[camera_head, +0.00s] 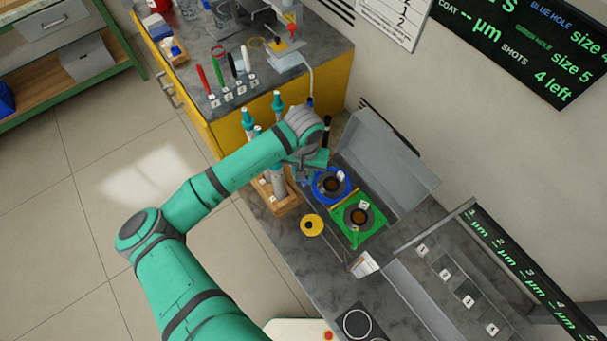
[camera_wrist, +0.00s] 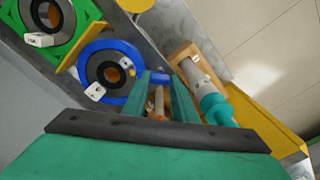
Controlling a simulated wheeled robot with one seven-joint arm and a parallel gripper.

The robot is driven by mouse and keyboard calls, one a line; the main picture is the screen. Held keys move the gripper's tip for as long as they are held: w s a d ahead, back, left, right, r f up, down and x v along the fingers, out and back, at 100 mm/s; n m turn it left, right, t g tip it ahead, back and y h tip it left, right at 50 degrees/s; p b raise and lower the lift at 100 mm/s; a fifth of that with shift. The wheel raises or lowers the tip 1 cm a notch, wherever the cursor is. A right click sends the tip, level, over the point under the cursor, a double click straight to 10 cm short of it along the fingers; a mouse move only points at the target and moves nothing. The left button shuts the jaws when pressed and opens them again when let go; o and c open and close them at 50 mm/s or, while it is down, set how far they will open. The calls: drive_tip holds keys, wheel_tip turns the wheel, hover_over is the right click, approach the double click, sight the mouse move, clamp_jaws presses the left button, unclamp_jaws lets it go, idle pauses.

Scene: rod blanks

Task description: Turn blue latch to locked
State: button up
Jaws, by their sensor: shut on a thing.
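The blue ring fixture (camera_head: 320,191) stands on the grey bench, with a dark round opening and a small white tag. In the wrist view the blue ring (camera_wrist: 133,55) lies just beyond my fingers. My gripper (camera_wrist: 163,85) is shut at the ring's edge, close to the wooden rack. A small tan piece shows between the fingers. In the head view my wrist covers the fingertips.
A green fixture (camera_head: 377,219) adjoins the blue one. A wooden rack (camera_head: 291,208) with teal-topped tools stands close on the other side. A yellow disc (camera_head: 312,225) lies in front.

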drive_tip(key=shift+n, duration=0.8)
drive_tip(key=shift+a, duration=0.1)
drive_tip(key=o, duration=1)
drive_tip(key=shift+o, duration=0.2)
drive_tip(key=shift+r, duration=0.15)
wheel_tip(320, 180, up, 11)
drive_tip(key=shift+f, duration=0.2)
